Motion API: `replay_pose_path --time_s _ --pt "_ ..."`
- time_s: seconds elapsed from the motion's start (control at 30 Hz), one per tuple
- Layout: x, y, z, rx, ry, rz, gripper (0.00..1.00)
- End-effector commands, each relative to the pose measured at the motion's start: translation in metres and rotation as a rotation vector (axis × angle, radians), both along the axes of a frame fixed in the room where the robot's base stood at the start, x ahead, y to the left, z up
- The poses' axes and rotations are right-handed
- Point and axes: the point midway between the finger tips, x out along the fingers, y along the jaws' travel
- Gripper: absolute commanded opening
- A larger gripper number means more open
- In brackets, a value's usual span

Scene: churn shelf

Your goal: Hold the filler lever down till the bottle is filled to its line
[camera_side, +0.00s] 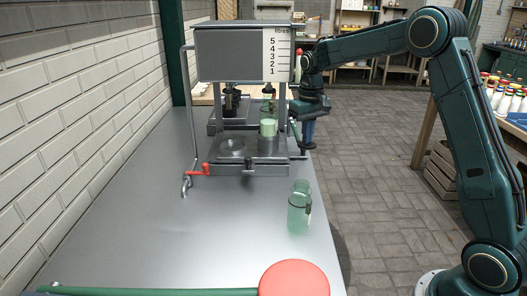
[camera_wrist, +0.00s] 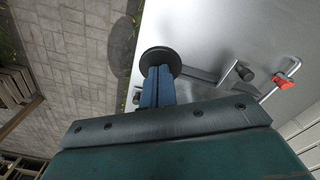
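The filler is a grey tank with a numbered scale (camera_side: 277,55) above a metal stand on the bench. A clear green bottle (camera_side: 268,107) stands upright in it, with paler green contents (camera_side: 268,127) in its lower part. Its fill line is too small to make out. My gripper (camera_side: 308,143) points down at the filler's right side. In the wrist view its blue fingers (camera_wrist: 158,92) are together, with nothing seen between them. Their tips are over the dark round pad (camera_wrist: 160,62) of the lever (camera_wrist: 200,76), seemingly touching it; the tips partly hide the contact.
A second green glass vessel (camera_side: 299,214) stands on the bench in front of the filler, near its right edge. A red-handled tap (camera_side: 198,172) sticks out at the front left. A red disc (camera_side: 294,279) is at the near edge. The bench's left part is clear.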

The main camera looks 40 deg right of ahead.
Motion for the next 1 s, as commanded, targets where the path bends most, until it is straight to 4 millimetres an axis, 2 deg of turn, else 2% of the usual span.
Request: replay_pose_path --time_s 0.2,0.67,1.0 --pt "0.0 0.0 -0.008 0.0 -0.001 -0.001 0.0" --pt "0.0 0.0 -0.01 0.0 0.0 -0.001 0.0" --pt "-0.002 0.002 -0.023 0.0 0.001 -0.001 0.0"
